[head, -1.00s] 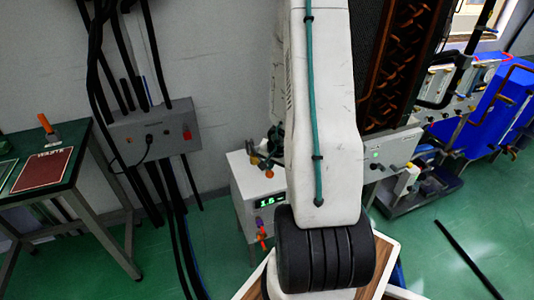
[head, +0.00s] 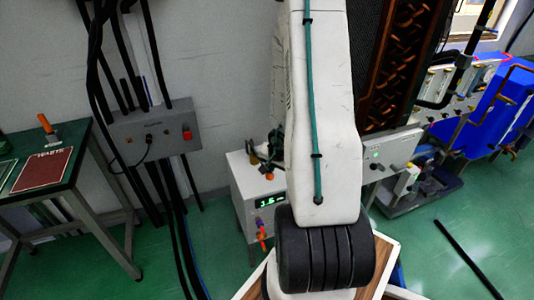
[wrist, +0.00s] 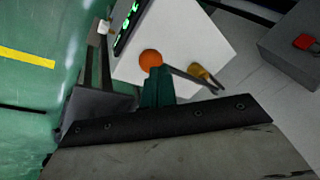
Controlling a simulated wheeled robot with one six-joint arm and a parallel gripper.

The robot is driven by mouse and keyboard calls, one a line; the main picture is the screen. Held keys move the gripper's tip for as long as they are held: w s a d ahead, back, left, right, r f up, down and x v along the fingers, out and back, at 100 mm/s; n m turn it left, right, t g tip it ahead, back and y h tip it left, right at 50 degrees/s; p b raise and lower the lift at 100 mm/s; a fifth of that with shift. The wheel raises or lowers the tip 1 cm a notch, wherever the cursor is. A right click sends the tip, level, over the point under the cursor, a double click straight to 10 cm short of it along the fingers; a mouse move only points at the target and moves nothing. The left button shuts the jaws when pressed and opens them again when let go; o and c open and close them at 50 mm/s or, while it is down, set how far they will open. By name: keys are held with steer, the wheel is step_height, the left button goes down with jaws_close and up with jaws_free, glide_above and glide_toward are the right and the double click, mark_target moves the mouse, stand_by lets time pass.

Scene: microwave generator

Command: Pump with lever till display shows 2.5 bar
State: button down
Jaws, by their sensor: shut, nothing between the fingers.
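A white box unit (head: 246,199) with a green lit display (head: 270,201) stands behind my arm. The digits are small; the reading looks like 1.6 but I cannot be sure. The lever has an orange ball knob (head: 269,177) above the display. In the wrist view the knob (wrist: 150,58) lies right at the tips of my gripper (wrist: 157,80), with a dark bar and brass piece beside it. My gripper's teal fingers are shut and empty, at or touching the knob; exact contact is unclear. In the head view my gripper (head: 275,145) is partly hidden by my arm.
A grey wall box (head: 155,130) with a red switch and hanging black cables is at left. A green table (head: 70,140) stands far left. At right are a control box (head: 390,152) and blue equipment (head: 495,105).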

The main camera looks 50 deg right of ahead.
steer(key=shift+s+a+f, duration=0.1)
steer(key=shift+s+f, duration=0.1)
steer(key=shift+f, duration=0.2)
steer(key=shift+s+a+f, duration=0.1)
steer(key=shift+s+f, duration=0.05)
steer(key=shift+f, duration=0.25)
stand_by(0.8)
stand_by(0.5)
steer(key=shift+w+d+r, duration=0.2)
steer(key=shift+w+r, duration=0.1)
steer(key=shift+r, duration=0.45)
steer(key=shift+w+d+r, duration=0.15)
steer(key=shift+w+r, duration=0.15)
steer(key=shift+r, duration=0.5)
steer(key=shift+w+d+r, duration=0.2)
steer(key=shift+w+r, duration=0.1)
steer(key=shift+r, duration=0.45)
